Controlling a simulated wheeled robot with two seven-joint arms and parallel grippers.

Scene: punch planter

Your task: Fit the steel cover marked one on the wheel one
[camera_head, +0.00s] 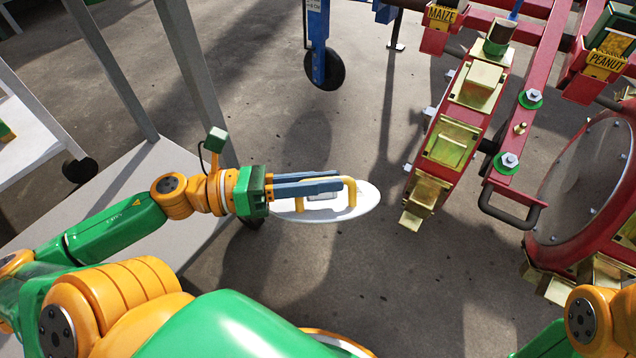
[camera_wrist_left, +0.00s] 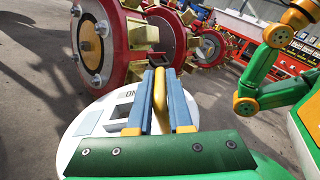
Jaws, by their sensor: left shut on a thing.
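My left gripper (camera_head: 345,184) is shut on the yellow handle (camera_head: 350,192) of a pale round cover (camera_head: 365,205). The cover is held above the floor, left of the near red wheel (camera_head: 470,115) and apart from it. In the left wrist view, my blue fingers (camera_wrist_left: 160,80) lie on either side of the handle, and the cover (camera_wrist_left: 90,150) shows a partly hidden label beginning "ON". The near wheel (camera_wrist_left: 112,65) stands ahead, with bolts on its grey face and a tan centre. I see no number on it. My right gripper is not in view.
Brass buckets (camera_head: 448,145) stick out around the near wheel. A second red wheel (camera_head: 590,175) with a bolted grey face stands to the right. Red frame beams and a dark handle (camera_head: 510,210) lie between them. A grey table (camera_head: 150,200) is at left.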

